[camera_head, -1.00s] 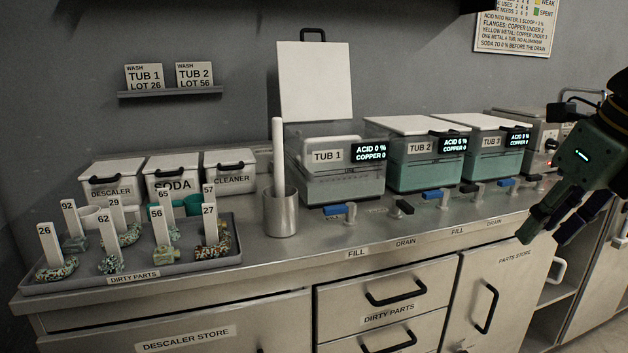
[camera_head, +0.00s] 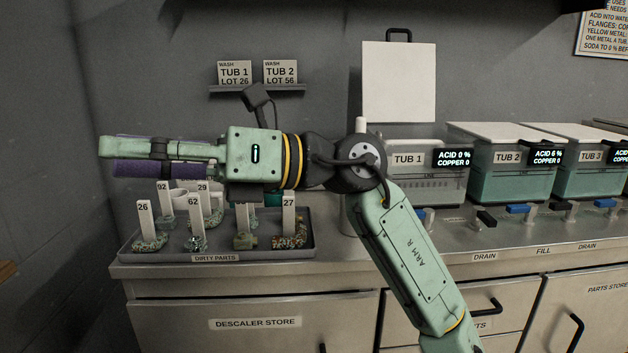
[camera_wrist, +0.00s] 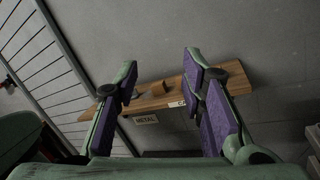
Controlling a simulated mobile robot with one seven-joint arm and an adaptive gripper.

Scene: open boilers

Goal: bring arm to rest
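My arm reaches up from the lower right in the head view and bends to the left across the counter. My gripper (camera_head: 118,158) points left, above and in front of the dirty parts tray (camera_head: 170,255). In the wrist view my gripper (camera_wrist: 160,72) shows its two purple-padded fingers well apart with nothing between them. My arm hides the descaler, soda and cleaner bins almost wholly.
Numbered tagged parts stand in the tray. Tub 1 (camera_head: 425,182), its white lid (camera_head: 398,82) raised, and lidded tub 2 (camera_head: 500,185) and tub 3 (camera_head: 590,180) stand right.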

